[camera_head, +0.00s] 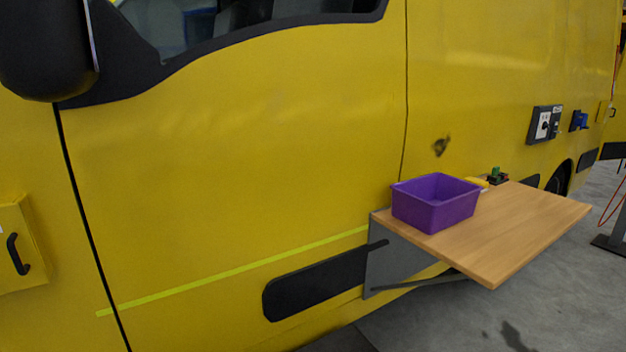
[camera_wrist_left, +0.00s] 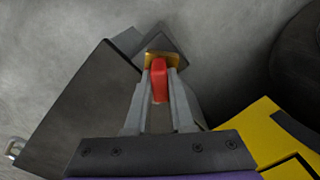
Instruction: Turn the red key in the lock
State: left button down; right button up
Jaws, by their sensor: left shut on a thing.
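In the left wrist view, the red key (camera_wrist_left: 159,92) stands between the two grey fingers of my left gripper (camera_wrist_left: 160,76), which is shut on it. A brass-coloured lock piece (camera_wrist_left: 151,58) shows just beyond the key, against a grey, angular mount. The fingers hide the sides of the key, and I cannot tell how far it is turned. Neither gripper, the key nor the lock can be made out in the head view. My right gripper is in neither view.
A yellow van (camera_head: 250,150) fills the head view. A wooden shelf (camera_head: 510,230) juts from its side, bearing a purple bin (camera_head: 435,213) and a small green-and-dark item (camera_head: 497,176). Further right are a dial panel (camera_head: 544,125) and a blue fitting (camera_head: 579,121). Grey floor (camera_head: 430,325) lies below.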

pick_arm(q)
jog(key=n, duration=0.4)
jog(key=shift+n, duration=0.3)
jog(key=n, duration=0.4)
jog(key=c, duration=1.2)
grip_release()
jog(key=shift+n, duration=0.7)
jog(key=shift+c, duration=0.2)
jog(key=o, duration=0.5)
jog(key=shift+o, duration=0.2)
